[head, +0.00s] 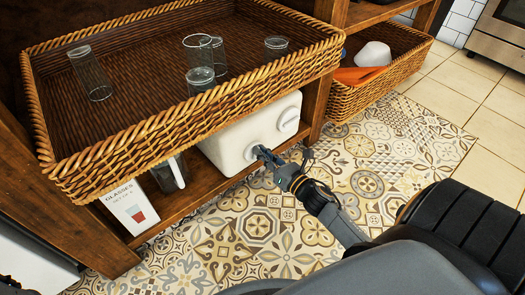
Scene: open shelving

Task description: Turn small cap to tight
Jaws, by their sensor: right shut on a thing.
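A white container (228,149) lies on the lower shelf, under the wicker basket. A large round cap (288,119) shows at the right of its front face. My right gripper (265,155) is at the lower middle of that face, with its fingers shut on the small cap (253,150). The fingers partly hide the small cap, and its exact turn cannot be told. My left gripper is not clearly in view.
The wicker basket (190,109) above holds several glasses. A glass jug (169,172) and a glasses box (131,207) stand left of the container. Another basket (379,92) with a white bowl (373,54) is at the right. The patterned rug in front is clear.

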